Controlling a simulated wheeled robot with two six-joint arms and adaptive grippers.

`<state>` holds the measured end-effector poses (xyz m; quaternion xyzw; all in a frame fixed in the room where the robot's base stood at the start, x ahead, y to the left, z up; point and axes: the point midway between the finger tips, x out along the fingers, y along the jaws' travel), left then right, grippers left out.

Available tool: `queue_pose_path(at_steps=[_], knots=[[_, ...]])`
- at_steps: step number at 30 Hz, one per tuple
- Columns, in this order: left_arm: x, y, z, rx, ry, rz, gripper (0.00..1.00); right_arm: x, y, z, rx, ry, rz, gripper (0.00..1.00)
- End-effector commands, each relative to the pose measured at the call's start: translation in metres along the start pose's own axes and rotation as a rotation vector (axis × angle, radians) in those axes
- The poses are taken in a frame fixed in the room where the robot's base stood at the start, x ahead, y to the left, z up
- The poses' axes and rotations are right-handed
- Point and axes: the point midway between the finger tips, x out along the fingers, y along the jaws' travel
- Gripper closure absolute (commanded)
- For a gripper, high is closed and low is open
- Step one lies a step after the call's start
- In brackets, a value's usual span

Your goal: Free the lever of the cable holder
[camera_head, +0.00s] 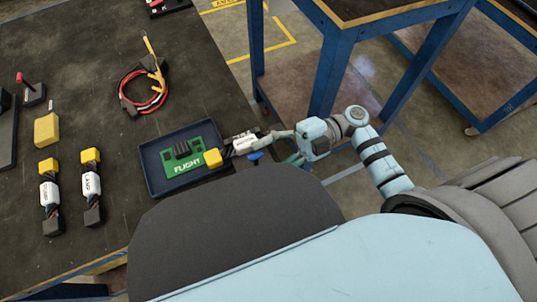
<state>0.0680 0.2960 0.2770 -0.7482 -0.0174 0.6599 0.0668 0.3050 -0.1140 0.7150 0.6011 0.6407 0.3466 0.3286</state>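The cable holder cannot be told for certain. A coil of red and black cable (143,100) lies at the upper middle of the table, with a yellow-orange upright piece (154,58) and a dark clip-like part at its top right. A small black block with a red-topped stick (22,79) stands at the far left. My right gripper (268,138) is at the tray's right side, well away from both. It appears shut on the dark end of a battery-like piece with white label and yellow plug (213,157). The fingertips are small and partly hidden. My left gripper is out of view.
A dark blue tray (158,181) holds a green board marked FLIGHT (185,170). Two similar yellow-ended pieces (49,196) (91,185) and a yellow block (47,129) lie at left. A blue-framed table (340,60) stands beyond the table's right edge.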

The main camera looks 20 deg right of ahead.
Motion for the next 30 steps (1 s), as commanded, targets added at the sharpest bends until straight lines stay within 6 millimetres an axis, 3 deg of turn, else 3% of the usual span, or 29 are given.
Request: queue_pose_path(at_steps=[10, 21, 25, 30], knots=[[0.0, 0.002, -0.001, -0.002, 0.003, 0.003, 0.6, -0.008, 0.001, 0.0, 0.001, 0.003, 0.001, 0.43], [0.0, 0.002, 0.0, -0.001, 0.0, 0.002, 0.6, -0.1, 0.001, 0.001, 0.001, -0.001, 0.001, 0.43], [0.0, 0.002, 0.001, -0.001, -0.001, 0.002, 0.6, -0.117, 0.001, 0.001, 0.001, 0.002, 0.001, 0.43], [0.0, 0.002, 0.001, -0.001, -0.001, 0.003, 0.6, -0.12, 0.001, 0.0, 0.0, 0.002, 0.001, 0.43]])
